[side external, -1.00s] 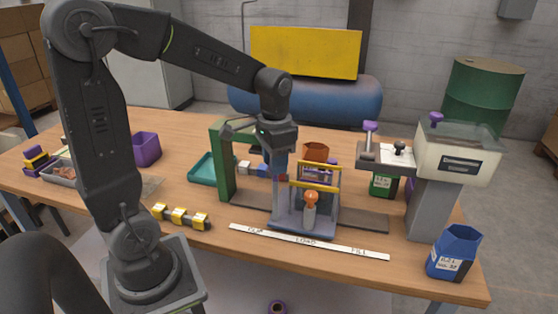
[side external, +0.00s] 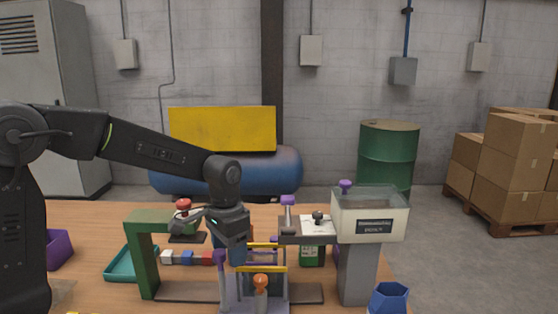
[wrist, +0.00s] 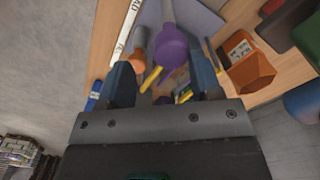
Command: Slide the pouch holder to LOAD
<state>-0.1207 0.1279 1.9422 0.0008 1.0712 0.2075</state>
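The pouch holder (side external: 273,291) stands on a dark rail, a grey base with a yellow-barred frame, an orange-topped post (side external: 261,283) and a purple-knobbed post (side external: 220,259). My gripper (side external: 238,258) is down at the holder's left side, close to the purple knob. In the wrist view my gripper (wrist: 163,75) is open, with the purple knob (wrist: 171,46) between the blue fingertips and gaps showing on both sides. Whether the tips are level with the knob I cannot tell. A white label strip (wrist: 127,28) shows in the wrist view, partly cut off; the LOAD mark is out of view.
A green press frame (side external: 144,258) stands left of the holder on the rail (side external: 180,292). The filler with a clear hopper (side external: 369,213) stands right, its plate reaching over toward the holder.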

